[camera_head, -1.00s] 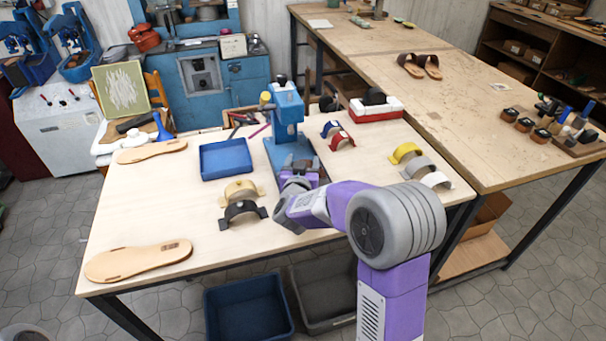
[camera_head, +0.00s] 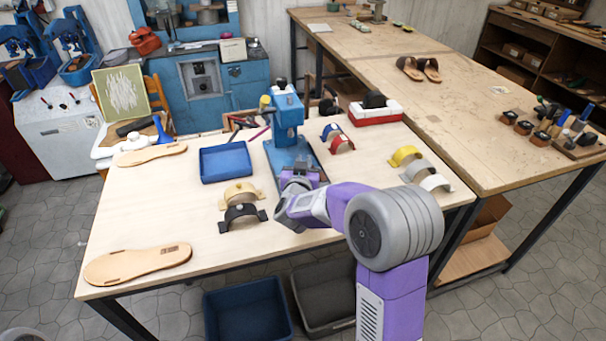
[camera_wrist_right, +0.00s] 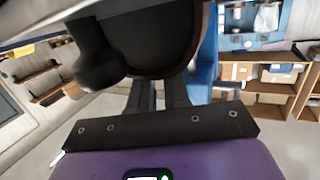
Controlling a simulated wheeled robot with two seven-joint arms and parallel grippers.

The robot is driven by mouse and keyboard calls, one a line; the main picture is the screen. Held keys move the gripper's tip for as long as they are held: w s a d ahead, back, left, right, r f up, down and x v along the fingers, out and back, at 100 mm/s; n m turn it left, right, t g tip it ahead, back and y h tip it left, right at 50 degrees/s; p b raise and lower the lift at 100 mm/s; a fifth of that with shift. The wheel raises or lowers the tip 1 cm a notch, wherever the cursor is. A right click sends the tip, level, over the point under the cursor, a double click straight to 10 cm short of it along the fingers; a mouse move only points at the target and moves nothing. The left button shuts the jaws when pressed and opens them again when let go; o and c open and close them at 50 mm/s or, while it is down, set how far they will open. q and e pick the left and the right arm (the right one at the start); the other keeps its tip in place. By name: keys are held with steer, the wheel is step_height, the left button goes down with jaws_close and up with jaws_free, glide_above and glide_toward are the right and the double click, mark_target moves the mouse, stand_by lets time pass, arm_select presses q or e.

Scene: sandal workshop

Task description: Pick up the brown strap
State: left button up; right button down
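My right gripper (camera_wrist_right: 158,92) reaches in at the foot of the blue press (camera_head: 288,108) near the table's middle. Its fingertips are mostly hidden in the head view. In the right wrist view, its two dark fingers are close together, against or just in front of a dark curved piece with a brown rim (camera_wrist_right: 180,72). I cannot tell whether this is the brown strap or whether the fingers grip it. No brown strap shows clearly in the head view. A tan strap (camera_head: 240,194) and a black strap (camera_head: 242,217) stand left of the gripper. My left gripper is not in view.
On the table (camera_head: 150,215) are a blue tray (camera_head: 225,163), two tan soles, red and blue straps (camera_head: 341,143) behind the arm, and yellow, grey and white straps (camera_head: 405,155) at right. A blue bin (camera_head: 248,312) stands below.

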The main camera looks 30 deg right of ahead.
steer(key=shift+a+f, duration=0.25)
steer(key=shift+f, duration=0.2)
step_height(320, 180, up, 10)
steer(key=p, duration=0.4)
steer(key=shift+r, duration=0.2)
